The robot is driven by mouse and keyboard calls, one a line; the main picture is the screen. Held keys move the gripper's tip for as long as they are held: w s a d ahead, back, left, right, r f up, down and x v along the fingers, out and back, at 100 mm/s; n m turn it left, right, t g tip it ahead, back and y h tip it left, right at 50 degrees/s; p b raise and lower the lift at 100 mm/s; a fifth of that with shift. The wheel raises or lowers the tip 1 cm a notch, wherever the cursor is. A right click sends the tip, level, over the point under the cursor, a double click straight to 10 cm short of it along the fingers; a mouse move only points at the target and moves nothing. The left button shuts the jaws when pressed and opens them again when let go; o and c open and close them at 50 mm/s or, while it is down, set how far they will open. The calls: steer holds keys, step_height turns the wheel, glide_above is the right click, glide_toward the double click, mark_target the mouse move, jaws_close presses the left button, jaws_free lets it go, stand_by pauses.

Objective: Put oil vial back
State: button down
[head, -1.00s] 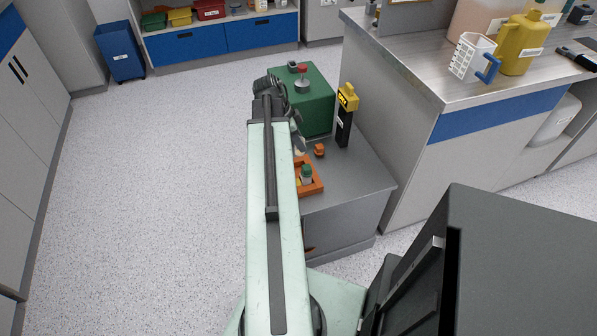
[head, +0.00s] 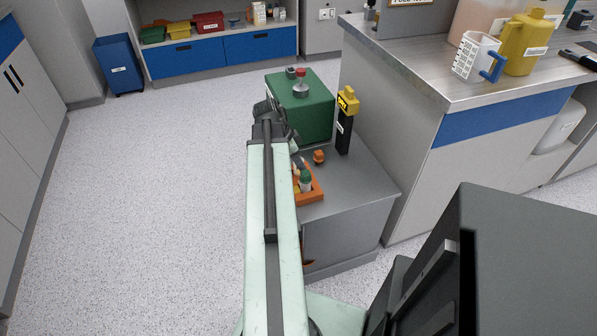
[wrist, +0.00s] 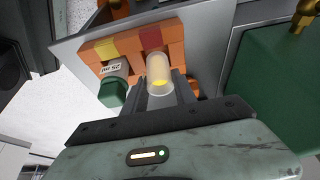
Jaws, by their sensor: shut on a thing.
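My gripper (wrist: 160,100) is shut on a translucent vial with yellow at its lower end, the oil vial (wrist: 158,72). The vial shows in front of the orange rack (wrist: 180,55) in the wrist view; I cannot tell whether it touches it. The rack has a yellow and a dark red patch along its top. A green-capped vial (wrist: 113,88) with a white label stands at its left part. In the head view the rack (head: 316,193) lies on the grey cabinet top, partly behind my arm, with the green-capped vial (head: 305,180) in it. My gripper is mostly hidden there.
A green box (head: 310,115) with a red-topped knob stands behind the rack. A black and yellow device (head: 346,120) stands upright to the right. A small orange object (head: 319,156) lies between them and the rack. Open floor (head: 150,200) lies to the left.

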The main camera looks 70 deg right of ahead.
step_height(320, 180, down, 3)
steer(key=shift+r+b, duration=0.1)
steer(key=shift+b, duration=0.7)
steer(key=shift+r, duration=0.2)
steer(key=c, duration=1)
jaws_free()
steer(key=shift+f, duration=0.1)
steer(key=p+v, duration=1.1)
steer(key=v, duration=0.1)
